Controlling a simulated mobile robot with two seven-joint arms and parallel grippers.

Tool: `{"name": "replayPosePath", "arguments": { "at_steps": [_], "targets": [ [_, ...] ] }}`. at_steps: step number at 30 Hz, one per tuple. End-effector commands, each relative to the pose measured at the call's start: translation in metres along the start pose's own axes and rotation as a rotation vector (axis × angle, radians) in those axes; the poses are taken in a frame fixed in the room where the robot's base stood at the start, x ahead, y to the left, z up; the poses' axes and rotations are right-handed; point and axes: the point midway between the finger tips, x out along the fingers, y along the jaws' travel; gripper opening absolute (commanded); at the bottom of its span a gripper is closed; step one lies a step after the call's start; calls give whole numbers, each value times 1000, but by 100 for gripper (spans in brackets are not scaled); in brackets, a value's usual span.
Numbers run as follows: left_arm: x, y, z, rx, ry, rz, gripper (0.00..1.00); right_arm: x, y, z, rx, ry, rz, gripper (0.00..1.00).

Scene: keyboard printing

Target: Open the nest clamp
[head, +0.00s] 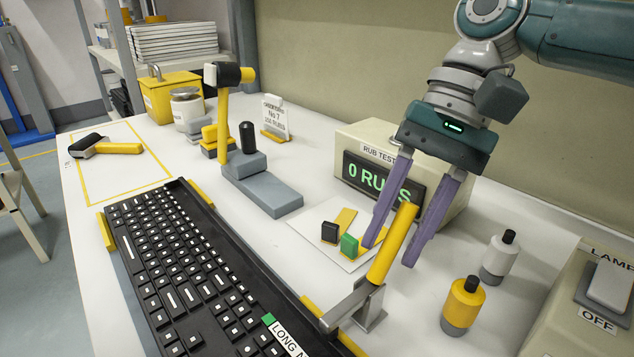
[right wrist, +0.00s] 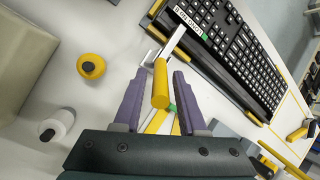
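The nest clamp has a yellow handle (head: 392,245) on a grey metal lever and bracket (head: 362,305) at the right edge of the keyboard nest. The handle is tilted up, away from the keyboard. My right gripper (head: 390,252) is above it, fingers pointing down, one on each side of the handle. In the right wrist view the handle (right wrist: 161,84) lies between the purple fingers (right wrist: 159,74), with a gap visible on both sides. The right gripper is open. The black keyboard (head: 185,265) lies in its nest. My left gripper is out of view.
A white card with a green stamp (head: 349,246) and a black stamp (head: 329,232) lies behind the clamp. The rub tester (head: 350,140) stands behind my gripper. A yellow bottle (head: 462,305), a white bottle (head: 499,255) and the lamp box (head: 565,310) stand to the right.

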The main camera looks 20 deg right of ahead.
Motion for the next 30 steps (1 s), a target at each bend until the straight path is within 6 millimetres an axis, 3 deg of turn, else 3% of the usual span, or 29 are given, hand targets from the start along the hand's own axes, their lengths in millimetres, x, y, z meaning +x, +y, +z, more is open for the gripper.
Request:
{"name": "replayPosePath", "arguments": {
  "at_steps": [1, 10, 30],
  "targets": [
    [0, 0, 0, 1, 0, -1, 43, 0, 0, 0, 0, 0, 0, 34],
    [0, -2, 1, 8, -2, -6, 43, 0, 0, 0, 0, 0, 0, 0],
    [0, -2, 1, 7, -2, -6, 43, 0, 0, 0, 0, 0, 1, 0]
  ]
}}
